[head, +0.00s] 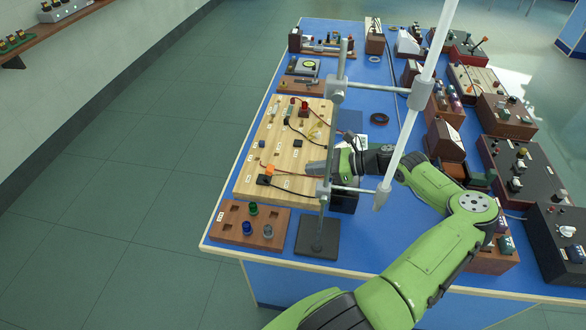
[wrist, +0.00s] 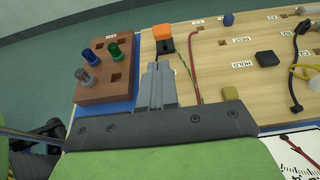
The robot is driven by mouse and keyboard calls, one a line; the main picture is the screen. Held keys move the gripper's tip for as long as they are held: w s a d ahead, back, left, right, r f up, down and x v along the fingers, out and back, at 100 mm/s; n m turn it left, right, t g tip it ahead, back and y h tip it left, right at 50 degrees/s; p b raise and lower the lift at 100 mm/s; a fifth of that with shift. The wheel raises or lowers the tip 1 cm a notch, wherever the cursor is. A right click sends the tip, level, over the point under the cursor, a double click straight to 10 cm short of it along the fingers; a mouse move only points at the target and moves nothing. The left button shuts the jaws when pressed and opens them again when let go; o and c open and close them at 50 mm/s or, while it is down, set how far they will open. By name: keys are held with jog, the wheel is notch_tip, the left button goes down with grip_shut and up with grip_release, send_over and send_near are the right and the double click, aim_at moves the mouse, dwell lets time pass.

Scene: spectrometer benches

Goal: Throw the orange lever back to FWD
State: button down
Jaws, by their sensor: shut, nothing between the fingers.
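The orange lever (head: 268,169) appears to be the small orange piece near the front end of the pale wooden board (head: 290,185), by a black block. It also shows in the wrist view (wrist: 162,31), with black below it and wires beside it. I cannot read a FWD mark or tell which way it is thrown. My gripper (head: 312,167) reaches over the board from the right. In the wrist view its grey fingers (wrist: 157,72) are together and empty, pointing toward the orange piece, with a small gap in the picture between them.
A brown rack (head: 236,228) with blue, green and grey pegs sits in front of the board. A metal stand (head: 318,238) with an upright rod and clamps rises close beside my gripper. Several instrument boxes line the right side of the blue bench (head: 230,190).

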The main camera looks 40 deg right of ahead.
jog(key=b, duration=0.1)
send_near(268, 173)
jog(key=w+a+f, duration=0.1)
jog(key=w, duration=0.1)
jog(key=w+a+f, duration=0.1)
jog(key=shift+w+a+f, duration=0.1)
jog(key=shift+w+f, duration=0.3)
jog(key=shift+r, duration=0.15)
jog(key=shift+r+p, duration=0.2)
jog(key=shift+p, duration=0.4)
jog(key=shift+w+a+g+h+p, duration=0.15)
jog(key=shift+g+h+p, duration=0.15)
jog(key=shift+p, duration=0.05)
